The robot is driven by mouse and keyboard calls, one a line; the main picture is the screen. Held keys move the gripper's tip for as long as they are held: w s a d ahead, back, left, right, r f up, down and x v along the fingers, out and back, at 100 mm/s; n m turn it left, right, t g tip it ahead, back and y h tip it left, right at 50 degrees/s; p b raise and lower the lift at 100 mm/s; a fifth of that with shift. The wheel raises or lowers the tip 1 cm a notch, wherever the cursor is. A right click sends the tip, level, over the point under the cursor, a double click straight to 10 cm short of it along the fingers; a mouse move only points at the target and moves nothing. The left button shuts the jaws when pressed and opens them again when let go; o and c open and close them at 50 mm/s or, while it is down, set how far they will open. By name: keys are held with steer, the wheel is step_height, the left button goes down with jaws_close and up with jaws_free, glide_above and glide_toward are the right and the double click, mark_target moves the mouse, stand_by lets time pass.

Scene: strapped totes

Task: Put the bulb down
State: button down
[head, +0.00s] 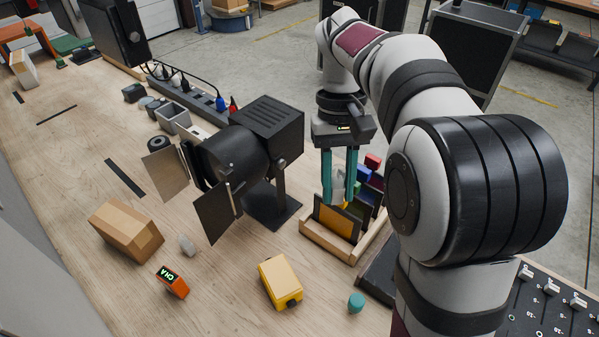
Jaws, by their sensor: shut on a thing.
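My gripper (339,190) points down with its two teal fingers shut on the bulb. The bulb (338,184) is a small pale grey, glassy piece between the fingertips, partly hidden by them. It hangs just above or in front of the wooden rack (320,240) of coloured filter frames. I cannot tell whether the bulb touches anything below. The black stage lamp (258,140) with open flaps stands on the bench just left of my gripper.
A cardboard box (127,231), a small pale piece (188,245), an orange meter (172,281), a yellow box (280,281) and a teal cap (356,302) lie in front. Small grey bins (172,118) and a power strip (187,92) are behind the lamp.

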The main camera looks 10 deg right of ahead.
steer(key=s+d+f+n, duration=0.1)
steer(key=d+f+n, duration=0.1)
steer(key=f, duration=0.3)
steer(key=s+d+f+n+h, duration=0.1)
steer(key=d+f+n, duration=0.2)
steer(key=f, duration=0.3)
steer(key=s+d+f+n+h, duration=0.1)
steer(key=d+f+n, duration=0.2)
steer(key=f, duration=0.2)
steer(key=shift+s+d+f+n+t, duration=0.2)
steer(key=shift+f+n+t, duration=0.1)
steer(key=shift+n+t, duration=0.1)
steer(key=w+a+f, duration=0.2)
steer(key=a, duration=0.1)
steer(key=w+a+f, duration=0.2)
steer(key=a, duration=0.1)
steer(key=w+a+f, duration=0.1)
steer(key=a+f, duration=0.2)
steer(key=a, duration=0.1)
steer(key=shift+w+a, duration=0.1)
steer(key=shift+w, duration=0.3)
step_height(320, 180, down, 3)
steer(key=shift+r, duration=0.1)
steer(key=shift+f, duration=0.35)
steer(key=shift+f, duration=0.1)
steer(key=c, duration=0.6)
jaws_free()
steer(key=shift+f, duration=0.1)
